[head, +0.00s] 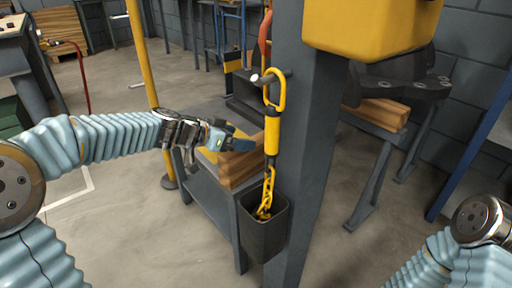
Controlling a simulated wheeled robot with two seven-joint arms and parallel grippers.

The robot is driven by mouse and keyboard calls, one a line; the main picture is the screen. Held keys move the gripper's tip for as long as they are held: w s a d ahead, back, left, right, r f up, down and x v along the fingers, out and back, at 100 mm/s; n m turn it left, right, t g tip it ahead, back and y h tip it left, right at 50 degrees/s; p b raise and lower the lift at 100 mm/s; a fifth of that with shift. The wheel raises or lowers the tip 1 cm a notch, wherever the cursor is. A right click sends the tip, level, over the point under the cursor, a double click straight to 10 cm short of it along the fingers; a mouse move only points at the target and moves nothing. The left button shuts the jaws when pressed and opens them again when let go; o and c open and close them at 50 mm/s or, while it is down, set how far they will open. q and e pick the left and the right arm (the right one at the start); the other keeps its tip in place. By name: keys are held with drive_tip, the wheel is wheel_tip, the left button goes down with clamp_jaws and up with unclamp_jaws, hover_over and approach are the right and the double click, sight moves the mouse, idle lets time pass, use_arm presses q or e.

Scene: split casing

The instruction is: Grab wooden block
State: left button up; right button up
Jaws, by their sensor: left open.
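A wooden block (238,170), stacked or grooved in look, lies on a low grey stand (215,190) left of the post. My left gripper (230,143) reaches in from the left, just above and partly in front of the block's far left side. It is open; I see nothing held in it. Whether its fingers touch the block I cannot tell. A second wooden block (378,114) lies on another grey bench behind the post, far from the gripper. My right arm shows at the lower right, but its gripper is out of view.
A thick grey post (303,150) stands just right of the block. A yellow hook with chain (272,135) hangs on it above a dark bin (264,228). A yellow pole (143,55) rises behind my left arm. A yellow casing (370,28) overhangs the upper right. The front floor is clear.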

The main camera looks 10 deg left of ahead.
use_arm(q)
drive_tip(key=x, duration=0.4)
drive_tip(key=shift+s+d+f, duration=0.1)
drive_tip(key=shift+d+f, duration=0.1)
drive_tip(key=shift+d, duration=0.2)
drive_tip(key=shift+w+d+f+p, duration=0.2)
drive_tip(key=shift+w+f+p, duration=0.1)
drive_tip(key=shift+w, duration=0.05)
drive_tip(key=c, duration=1.3)
